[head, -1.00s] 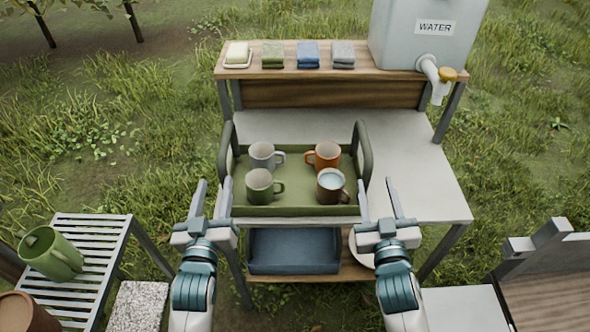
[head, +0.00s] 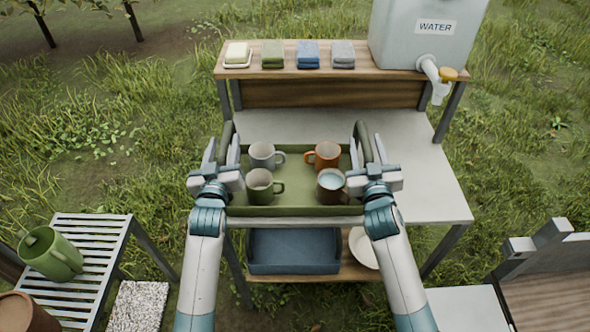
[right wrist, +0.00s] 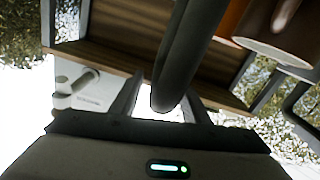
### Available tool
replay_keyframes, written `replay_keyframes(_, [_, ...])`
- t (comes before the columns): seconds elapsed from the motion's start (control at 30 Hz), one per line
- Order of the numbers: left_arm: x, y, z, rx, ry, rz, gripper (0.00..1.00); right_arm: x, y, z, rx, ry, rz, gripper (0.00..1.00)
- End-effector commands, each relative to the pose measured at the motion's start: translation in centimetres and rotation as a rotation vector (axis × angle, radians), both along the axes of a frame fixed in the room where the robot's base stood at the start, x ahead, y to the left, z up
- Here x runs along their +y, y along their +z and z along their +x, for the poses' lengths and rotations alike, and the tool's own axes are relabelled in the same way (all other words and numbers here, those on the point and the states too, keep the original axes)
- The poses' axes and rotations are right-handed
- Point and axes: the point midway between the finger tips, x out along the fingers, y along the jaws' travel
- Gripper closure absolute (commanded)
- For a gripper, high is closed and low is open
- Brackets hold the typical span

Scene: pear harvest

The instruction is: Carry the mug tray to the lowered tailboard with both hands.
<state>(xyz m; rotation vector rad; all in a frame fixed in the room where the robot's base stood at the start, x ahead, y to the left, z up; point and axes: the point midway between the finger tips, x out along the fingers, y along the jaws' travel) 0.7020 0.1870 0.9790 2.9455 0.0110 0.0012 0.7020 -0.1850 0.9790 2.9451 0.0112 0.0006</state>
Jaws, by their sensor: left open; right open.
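The green mug tray (head: 300,210) stands on the pale worktop and holds a grey mug (head: 262,155), an orange mug (head: 325,155), a green mug (head: 260,187) and a brown mug (head: 331,186) with pale liquid. My left gripper (head: 222,152) is open at the tray's left handle (head: 227,133). My right gripper (head: 373,152) is open at the right handle (head: 358,140). In the right wrist view the dark right handle (right wrist: 187,55) runs between the open fingers (right wrist: 160,102). At the lower right is a grey-framed wooden surface (head: 550,298), possibly the tailboard.
The worktop (head: 430,190) is clear right of the tray. A blue bin (head: 295,252) and a white plate (head: 363,248) sit below.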

Motion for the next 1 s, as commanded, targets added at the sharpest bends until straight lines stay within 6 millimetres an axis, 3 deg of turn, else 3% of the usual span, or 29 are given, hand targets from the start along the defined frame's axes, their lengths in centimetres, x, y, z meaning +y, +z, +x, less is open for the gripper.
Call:
replay_keyframes(0.2, [0.03,-0.04,1.34,0.001,0.000,0.000,0.58,0.00,-0.01,1.35,0.001,0.000,0.001,0.58])
replay_keyframes(0.5, [0.02,-0.03,1.47,0.001,0.000,0.001,0.58,0.01,-0.03,1.46,0.001,0.000,0.000,0.58])
replay_keyframes(0.53, [0.02,-0.03,1.47,0.001,0.000,0.001,0.60,0.01,-0.03,1.46,0.001,0.000,0.000,0.60])
replay_keyframes(0.7, [0.01,-0.03,1.46,0.001,0.000,0.000,1.00,0.00,-0.02,1.45,0.001,0.000,0.000,1.00])
replay_keyframes(1.0, [0.02,0.28,1.49,-0.004,0.000,0.000,1.00,0.04,0.28,1.47,-0.004,0.001,0.000,1.00])
